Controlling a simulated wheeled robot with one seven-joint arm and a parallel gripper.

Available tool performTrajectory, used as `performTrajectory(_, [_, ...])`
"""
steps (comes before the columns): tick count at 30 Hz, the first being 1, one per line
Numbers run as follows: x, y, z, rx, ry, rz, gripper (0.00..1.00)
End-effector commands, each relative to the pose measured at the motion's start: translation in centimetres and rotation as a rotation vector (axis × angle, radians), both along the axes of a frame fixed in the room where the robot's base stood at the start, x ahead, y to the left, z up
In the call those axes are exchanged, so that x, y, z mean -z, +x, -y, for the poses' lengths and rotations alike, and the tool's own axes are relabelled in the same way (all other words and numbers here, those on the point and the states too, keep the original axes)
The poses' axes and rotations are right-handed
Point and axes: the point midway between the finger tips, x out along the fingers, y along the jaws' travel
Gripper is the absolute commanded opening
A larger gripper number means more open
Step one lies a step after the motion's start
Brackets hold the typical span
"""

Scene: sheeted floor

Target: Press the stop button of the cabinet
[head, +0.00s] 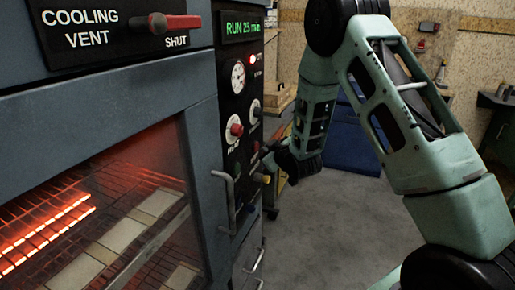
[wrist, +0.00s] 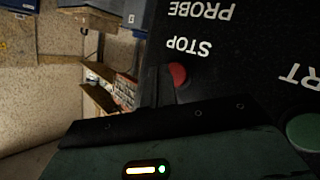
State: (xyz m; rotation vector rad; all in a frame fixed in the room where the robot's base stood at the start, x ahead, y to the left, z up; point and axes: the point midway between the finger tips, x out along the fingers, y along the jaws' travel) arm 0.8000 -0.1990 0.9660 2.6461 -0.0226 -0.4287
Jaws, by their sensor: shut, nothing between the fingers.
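The cabinet (head: 110,105) is a dark grey oven with a glowing window on the left of the head view. Its black control panel (head: 240,100) faces right. In the wrist view the panel (wrist: 235,75) appears upside down, with a STOP label beside a round red stop button (wrist: 178,75). My gripper (head: 269,158) is shut and empty, close to the lower part of the panel in the head view. In the wrist view my gripper's dark fingers (wrist: 158,84) are right beside the red button and overlap its edge. I cannot tell whether they touch it.
A green button (wrist: 303,132) lies right of the red one in the wrist view. The panel also bears a RUN 25 min display (head: 243,27), a gauge (head: 238,77) and a red knob (head: 236,129). Grey floor (head: 335,215) is clear.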

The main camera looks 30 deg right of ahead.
Motion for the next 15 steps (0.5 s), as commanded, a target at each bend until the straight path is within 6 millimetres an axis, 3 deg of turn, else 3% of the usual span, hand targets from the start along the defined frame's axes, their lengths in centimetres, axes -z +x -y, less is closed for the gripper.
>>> performTrajectory(15, [0.01,0.67,-0.57,-0.002,-0.001,0.000,0.00])
